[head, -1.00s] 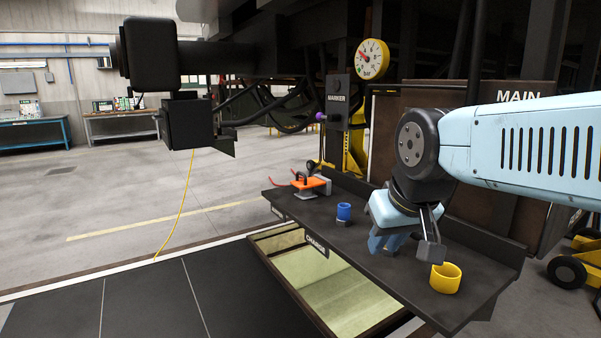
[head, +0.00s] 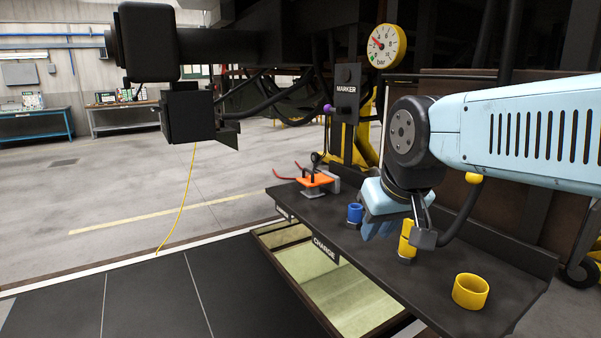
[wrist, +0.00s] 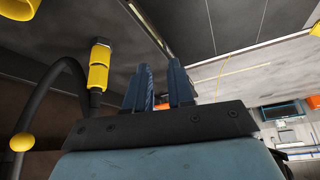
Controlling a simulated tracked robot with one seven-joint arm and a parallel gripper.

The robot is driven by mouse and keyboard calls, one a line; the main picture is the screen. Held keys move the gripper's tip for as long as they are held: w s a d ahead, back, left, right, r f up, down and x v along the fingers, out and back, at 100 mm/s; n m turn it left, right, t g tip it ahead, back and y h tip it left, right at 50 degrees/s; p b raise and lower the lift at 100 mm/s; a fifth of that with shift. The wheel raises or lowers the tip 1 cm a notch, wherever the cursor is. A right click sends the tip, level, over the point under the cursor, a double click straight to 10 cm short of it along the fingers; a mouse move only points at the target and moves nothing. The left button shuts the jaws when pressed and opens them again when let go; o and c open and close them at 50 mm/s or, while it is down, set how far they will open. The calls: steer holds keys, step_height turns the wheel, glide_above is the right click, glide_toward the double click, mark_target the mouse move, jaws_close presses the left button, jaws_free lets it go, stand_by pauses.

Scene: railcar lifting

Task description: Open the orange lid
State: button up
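The orange lid (head: 318,180) is in the head view, lying on a grey block at the far left end of the dark shelf, with a black handle on top. My gripper (head: 376,228) is over the middle of the shelf, to the right of the lid and apart from it, beside the blue ring. In the wrist view, the two dark blue fingers of my gripper (wrist: 160,82) stand apart with a gap between them. Nothing is held there. A small orange patch shows low between the fingers; I cannot tell if it is the lid.
A blue ring (head: 355,213) and a yellow ring (head: 470,291) stand on the shelf (head: 430,305). A yellow connector (wrist: 98,66) on a black hose is close beside my gripper. A pressure gauge (head: 386,46) and a MARKER box (head: 346,92) are behind. An open CHARGE tray lies below.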

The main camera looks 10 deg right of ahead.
steer(key=w+d+r+n+t, duration=0.2)
steer(key=w+d+n+t, duration=0.15)
steer(key=w+n, duration=0.45)
steer(key=w+d+r+n+t, duration=0.1)
steer(key=w+d+n+t, duration=0.2)
steer(key=w, duration=1)
steer(key=w+d+r+n+t, duration=0.2)
steer(key=w+d+n, duration=0.3)
steer(key=w, duration=0.5)
steer(key=n+g+y, duration=0.2)
steer(key=n+y, duration=0.8)
steer(key=n, duration=0.6)
glide_toward(308, 171)
steer(key=x, duration=1)
steer(key=shift+w+d+f, duration=0.15)
steer(key=shift+w, duration=0.35)
jaws_close()
